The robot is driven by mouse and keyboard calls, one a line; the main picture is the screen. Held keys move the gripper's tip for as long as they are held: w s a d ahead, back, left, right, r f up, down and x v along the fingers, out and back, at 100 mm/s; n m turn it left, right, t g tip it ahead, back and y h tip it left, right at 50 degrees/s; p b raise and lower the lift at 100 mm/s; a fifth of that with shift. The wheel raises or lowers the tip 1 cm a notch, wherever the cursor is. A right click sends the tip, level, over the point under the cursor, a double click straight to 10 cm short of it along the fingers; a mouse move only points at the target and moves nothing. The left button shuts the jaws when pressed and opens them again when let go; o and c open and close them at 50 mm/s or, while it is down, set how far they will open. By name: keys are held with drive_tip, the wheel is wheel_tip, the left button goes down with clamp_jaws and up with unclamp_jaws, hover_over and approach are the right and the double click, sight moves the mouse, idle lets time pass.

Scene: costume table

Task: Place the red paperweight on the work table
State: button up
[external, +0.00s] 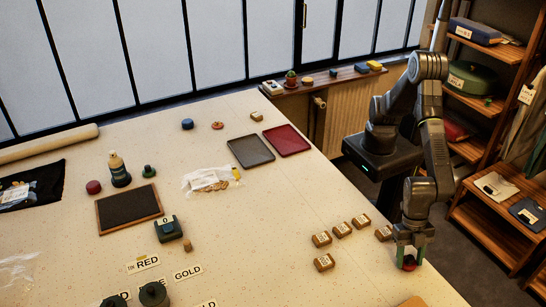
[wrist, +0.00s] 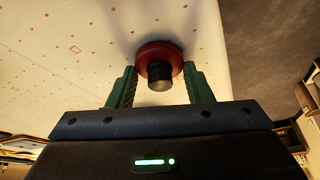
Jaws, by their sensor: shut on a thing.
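My gripper (external: 409,254) points down over the right edge area of the pale work table (external: 290,205). It is shut on the red paperweight (external: 408,266), a small part of which shows below the fingers. In the wrist view the red paperweight (wrist: 159,55) is a round red disc with a dark knob, between the two green fingers of my gripper (wrist: 160,88). The speckled table top (wrist: 80,60) lies beyond it, with the table edge just to the right. I cannot tell whether the paperweight touches the table.
Several small brown labelled blocks (external: 342,230) stand left of and behind my gripper. A red tray (external: 287,140) and a grey tray (external: 250,150) lie farther back. Bare table lies left of the blocks. A wooden shelf (external: 490,150) stands at the right.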

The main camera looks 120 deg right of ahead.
drive_tip(key=o, duration=1.2)
drive_tip(key=shift+f, duration=0.1)
drive_tip(key=shift+r, duration=0.25)
drive_tip(key=b+v, duration=0.1)
drive_tip(key=v, duration=1.1)
drive_tip(key=shift+f, duration=0.1)
